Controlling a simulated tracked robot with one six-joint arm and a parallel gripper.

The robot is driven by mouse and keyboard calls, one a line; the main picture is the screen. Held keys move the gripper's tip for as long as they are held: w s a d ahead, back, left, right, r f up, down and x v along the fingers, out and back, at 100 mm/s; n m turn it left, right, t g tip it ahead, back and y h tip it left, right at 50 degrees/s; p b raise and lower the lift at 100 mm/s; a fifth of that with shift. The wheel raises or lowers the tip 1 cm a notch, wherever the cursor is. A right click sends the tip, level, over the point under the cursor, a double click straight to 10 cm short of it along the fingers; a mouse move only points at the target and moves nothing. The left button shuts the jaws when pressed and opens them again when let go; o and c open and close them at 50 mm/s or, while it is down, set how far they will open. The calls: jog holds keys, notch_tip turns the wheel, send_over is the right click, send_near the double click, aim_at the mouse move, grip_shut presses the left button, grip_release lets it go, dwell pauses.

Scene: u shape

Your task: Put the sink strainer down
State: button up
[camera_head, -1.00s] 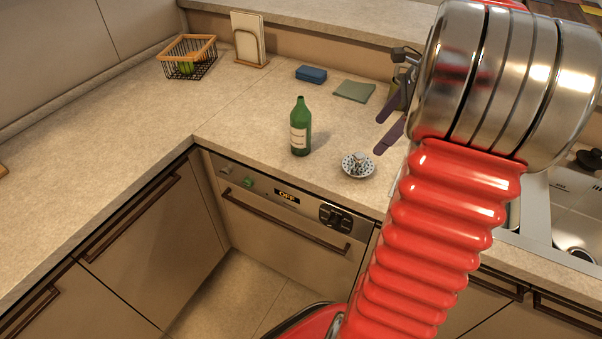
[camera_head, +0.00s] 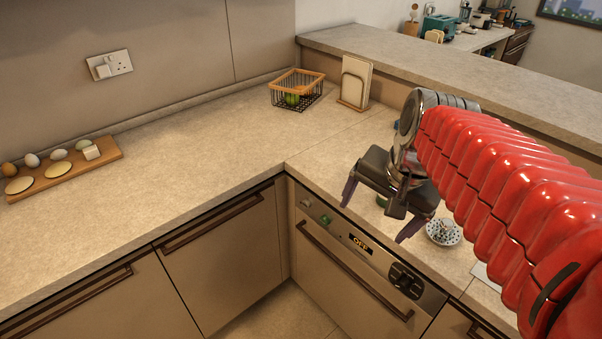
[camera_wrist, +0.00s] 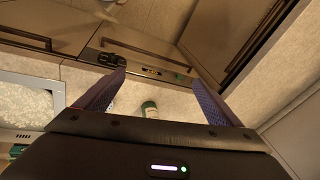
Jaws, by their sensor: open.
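The sink strainer (camera_head: 444,232), a perforated silvery disc with a raised knob, rests on the countertop near its front edge, above the dishwasher's right end. My gripper (camera_head: 379,212) is open and empty, to the left of the strainer in the head view and apart from it. Its two purple fingers are spread. In the wrist view the open fingers (camera_wrist: 157,88) show with no strainer between them, and I cannot make out the strainer there.
A green bottle (camera_wrist: 149,109) stands on the counter, mostly hidden behind my gripper in the head view. A wire basket (camera_head: 298,92) and an upright board rack (camera_head: 355,84) stand at the back. A wooden board (camera_head: 64,172) with eggs lies left. The left counter is largely clear.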

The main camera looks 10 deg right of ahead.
jog(key=s+a+f+n+t, duration=0.2)
jog(key=s+a+n, duration=0.3)
jog(key=a+n, duration=0.4)
jog(key=shift+s+n, duration=0.3)
jog(key=shift+s, duration=0.05)
jog(key=shift+c, duration=0.2)
